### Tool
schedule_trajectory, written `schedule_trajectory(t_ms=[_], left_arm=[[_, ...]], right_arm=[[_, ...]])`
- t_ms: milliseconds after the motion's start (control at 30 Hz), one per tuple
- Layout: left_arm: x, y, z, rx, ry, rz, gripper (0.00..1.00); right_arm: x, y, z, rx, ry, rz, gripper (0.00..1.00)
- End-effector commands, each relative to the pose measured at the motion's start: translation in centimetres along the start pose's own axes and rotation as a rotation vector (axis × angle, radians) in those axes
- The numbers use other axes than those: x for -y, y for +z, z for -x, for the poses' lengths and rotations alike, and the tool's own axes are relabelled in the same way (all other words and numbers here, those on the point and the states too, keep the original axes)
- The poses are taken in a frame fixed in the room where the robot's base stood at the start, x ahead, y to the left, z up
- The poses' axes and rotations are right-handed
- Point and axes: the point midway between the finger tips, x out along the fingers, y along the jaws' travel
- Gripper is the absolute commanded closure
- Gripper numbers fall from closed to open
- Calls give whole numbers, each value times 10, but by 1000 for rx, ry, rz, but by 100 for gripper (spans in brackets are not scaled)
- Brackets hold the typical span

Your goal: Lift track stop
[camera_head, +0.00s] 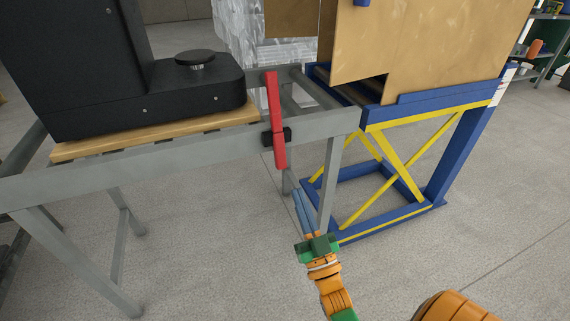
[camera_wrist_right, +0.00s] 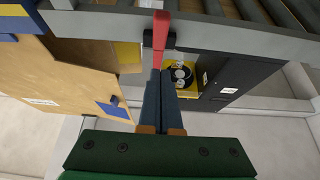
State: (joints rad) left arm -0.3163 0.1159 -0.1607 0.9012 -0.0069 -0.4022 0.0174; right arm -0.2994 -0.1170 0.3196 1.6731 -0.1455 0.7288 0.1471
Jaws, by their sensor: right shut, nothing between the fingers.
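The track stop (camera_head: 275,122) is a long red bar on a black bracket (camera_head: 288,136), set on the side rail of the grey roller track. It stands nearly upright, with its lower end below the rail. My right gripper (camera_head: 296,193) is below and in front of the bar, its blue-grey fingers pointing up towards it. The right wrist view shows the red bar (camera_wrist_right: 161,30) just beyond the fingertips (camera_wrist_right: 160,74), which are together with nothing visible between them. Whether the tips touch the bar I cannot tell. My left gripper is not in view.
The grey track (camera_head: 190,148) carries a black machine (camera_head: 150,97) on a wooden board (camera_head: 160,130), left of the stop. A blue and yellow lift table (camera_head: 400,165) with a large cardboard box (camera_head: 440,50) stands at the track's right end. The floor in front is clear.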

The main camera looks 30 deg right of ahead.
Motion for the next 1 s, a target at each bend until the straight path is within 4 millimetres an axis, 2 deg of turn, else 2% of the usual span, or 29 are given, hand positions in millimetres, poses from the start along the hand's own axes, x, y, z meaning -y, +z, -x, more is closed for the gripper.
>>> schedule_trajectory(t_ms=[100,267,300,400,600,933,1000], left_arm=[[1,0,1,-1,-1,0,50],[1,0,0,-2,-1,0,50],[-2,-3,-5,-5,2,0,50],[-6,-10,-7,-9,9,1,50],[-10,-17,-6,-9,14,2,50],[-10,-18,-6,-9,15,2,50],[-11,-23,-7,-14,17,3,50]], right_arm=[[0,-1,-27,-5,-1,0,100],[0,-1,-61,-5,0,0,100],[0,10,-64,-2,0,0,100],[0,21,-74,-1,0,0,100],[0,29,-85,1,0,-1,100],[0,29,-85,1,0,-1,100],[0,32,-84,-8,-1,-1,100]])
